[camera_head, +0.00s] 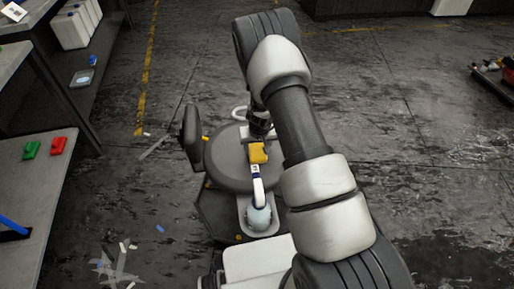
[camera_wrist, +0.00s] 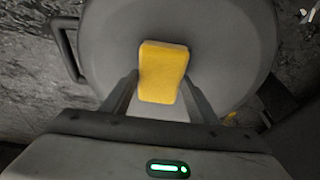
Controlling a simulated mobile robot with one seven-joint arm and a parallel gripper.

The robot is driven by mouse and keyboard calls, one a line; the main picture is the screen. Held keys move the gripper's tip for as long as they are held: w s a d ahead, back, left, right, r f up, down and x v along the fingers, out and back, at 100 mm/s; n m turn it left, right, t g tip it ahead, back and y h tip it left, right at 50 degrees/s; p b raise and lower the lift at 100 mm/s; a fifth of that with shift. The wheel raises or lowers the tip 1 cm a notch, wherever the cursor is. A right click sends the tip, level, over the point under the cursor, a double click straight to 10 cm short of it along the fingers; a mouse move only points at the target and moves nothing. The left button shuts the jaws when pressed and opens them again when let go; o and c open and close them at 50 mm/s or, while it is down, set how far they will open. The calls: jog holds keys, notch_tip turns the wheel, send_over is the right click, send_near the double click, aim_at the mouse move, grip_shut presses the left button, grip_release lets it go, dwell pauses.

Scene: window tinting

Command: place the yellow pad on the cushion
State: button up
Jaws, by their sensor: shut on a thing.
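The yellow pad (camera_wrist: 163,70) is a small rounded block held between the two fingers of my gripper (camera_wrist: 160,92) in the wrist view. In the head view the yellow pad (camera_head: 258,153) shows over the round dark grey cushion (camera_head: 228,160) of a stool-like seat. The cushion (camera_wrist: 110,60) fills most of the wrist view behind the pad. My gripper is shut on the pad. I cannot tell whether the pad touches the cushion. My arm hides part of the cushion's right side in the head view.
A table (camera_head: 40,190) at left holds a green block (camera_head: 31,149) and a red block (camera_head: 57,145). Open floor lies behind the seat.

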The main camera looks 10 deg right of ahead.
jog(key=o, duration=1)
jog(key=shift+o, duration=0.2)
